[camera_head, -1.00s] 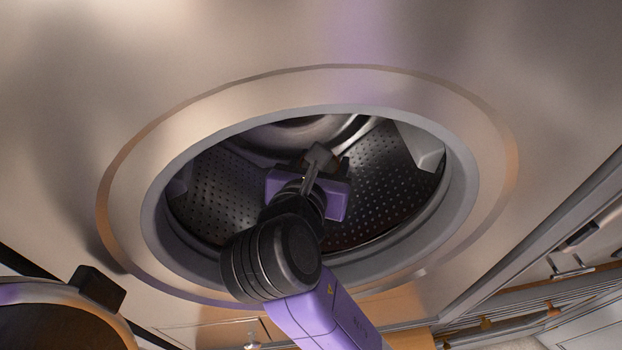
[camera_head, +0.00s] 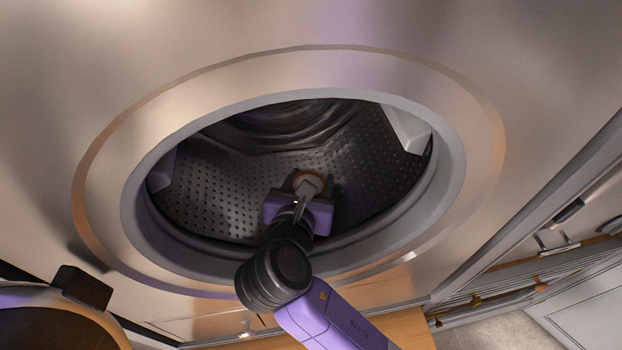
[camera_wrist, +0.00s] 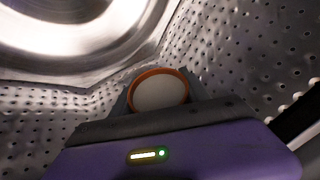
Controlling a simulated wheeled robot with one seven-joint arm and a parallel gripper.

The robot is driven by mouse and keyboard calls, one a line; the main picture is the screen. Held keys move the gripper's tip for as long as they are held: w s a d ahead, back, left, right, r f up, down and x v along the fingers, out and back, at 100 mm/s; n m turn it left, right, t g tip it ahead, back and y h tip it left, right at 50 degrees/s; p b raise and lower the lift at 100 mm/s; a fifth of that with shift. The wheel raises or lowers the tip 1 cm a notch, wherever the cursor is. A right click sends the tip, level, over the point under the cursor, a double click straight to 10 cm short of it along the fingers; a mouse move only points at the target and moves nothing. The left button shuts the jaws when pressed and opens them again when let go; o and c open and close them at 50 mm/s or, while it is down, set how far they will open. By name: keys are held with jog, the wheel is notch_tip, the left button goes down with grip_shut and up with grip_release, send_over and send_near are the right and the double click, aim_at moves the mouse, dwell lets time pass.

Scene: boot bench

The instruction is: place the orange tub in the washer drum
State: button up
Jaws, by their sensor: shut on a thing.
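The orange tub (camera_wrist: 158,91) shows in the wrist view as an orange rim around a pale round top, just beyond the purple gripper body. In the head view only a little of the orange tub (camera_head: 314,179) shows, mostly hidden by my gripper. My gripper (camera_head: 309,182) is inside the drum and shut on the tub; its fingers (camera_wrist: 158,100) are largely hidden in the wrist view. The washer drum (camera_head: 215,195) is dark perforated metal. I cannot tell whether the tub touches the drum's wall.
The grey ring (camera_head: 135,205) of the washer opening surrounds my arm, which passes over its lower edge. The open round door (camera_head: 50,325) is at lower left. Pale paddles (camera_head: 408,130) stand out at the drum's sides. The drum around the gripper looks empty.

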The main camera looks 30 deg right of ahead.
jog(key=o, duration=1.2)
jog(key=v, duration=1.2)
jog(key=shift+r+b, duration=0.1)
jog(key=shift+b, duration=0.2)
